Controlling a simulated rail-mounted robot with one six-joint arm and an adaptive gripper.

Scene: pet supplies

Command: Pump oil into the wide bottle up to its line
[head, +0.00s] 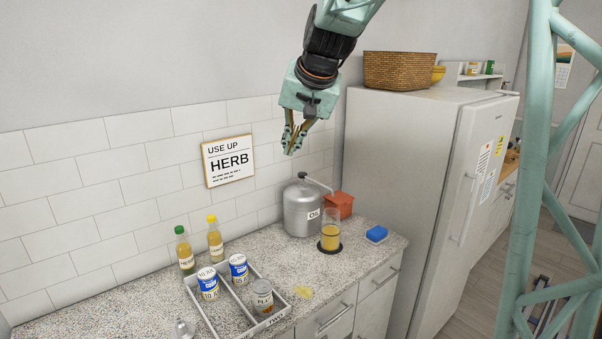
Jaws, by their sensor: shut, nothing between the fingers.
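A clear wide bottle (330,237) stands upright on a round black mat (321,247), in front of and right of the can. Yellow liquid fills roughly its lower half; I cannot make out a line on it. My gripper (290,150) is above the pump can, pointing down, shut and empty, and touches nothing.
Left are two capped bottles (186,255) (215,242) and a divided tray (285,308) holding three tins. A yellow patch (303,293) lies beside it. A blue sponge (376,233) and reddish box (338,204) are near the fridge (400,160). A wall sign (228,162) reads "USE UP HERB".

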